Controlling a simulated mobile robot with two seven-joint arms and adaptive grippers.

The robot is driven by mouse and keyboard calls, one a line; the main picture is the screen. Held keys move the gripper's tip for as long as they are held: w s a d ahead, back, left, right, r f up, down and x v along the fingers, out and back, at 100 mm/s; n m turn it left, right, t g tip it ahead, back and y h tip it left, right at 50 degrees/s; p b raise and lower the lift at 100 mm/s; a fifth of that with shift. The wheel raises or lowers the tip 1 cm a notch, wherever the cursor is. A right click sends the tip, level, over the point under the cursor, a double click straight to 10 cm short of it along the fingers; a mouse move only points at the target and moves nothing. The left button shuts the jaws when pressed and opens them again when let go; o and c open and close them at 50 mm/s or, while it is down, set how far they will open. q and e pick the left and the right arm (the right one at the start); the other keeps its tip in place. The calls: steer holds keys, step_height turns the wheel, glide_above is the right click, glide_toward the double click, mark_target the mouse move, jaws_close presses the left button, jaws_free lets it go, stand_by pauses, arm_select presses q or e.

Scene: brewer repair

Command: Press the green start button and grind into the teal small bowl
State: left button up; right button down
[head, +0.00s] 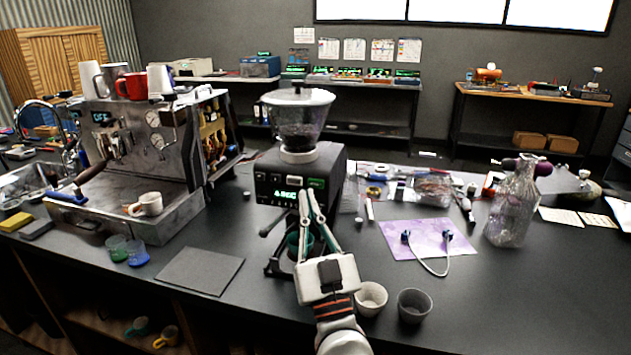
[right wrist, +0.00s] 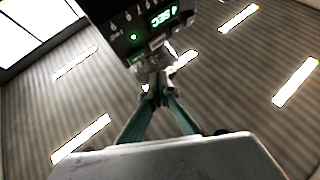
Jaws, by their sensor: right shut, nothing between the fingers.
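The dark grinder (head: 268,172) stands mid-counter with a clear hopper of beans (head: 299,125). Its front panel has a lit display (head: 285,194) and a green light or button (head: 317,183). In the right wrist view the display (right wrist: 163,16) and a green light (right wrist: 133,37) show upside down. My right gripper (head: 307,193) is shut and empty, fingertips up close to the grinder's front below the panel; contact cannot be told. The fingertips also show in the right wrist view (right wrist: 157,78). A teal bowl (head: 292,243) sits under the grinder, partly hidden behind my gripper. My left gripper is out of view.
A white bowl (head: 371,299) and a grey cup (head: 414,306) stand right of my wrist.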

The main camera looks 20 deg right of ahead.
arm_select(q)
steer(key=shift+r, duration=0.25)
arm_select(e)
steer(key=shift+s+a, duration=0.55)
steer(key=shift+s, duration=0.3)
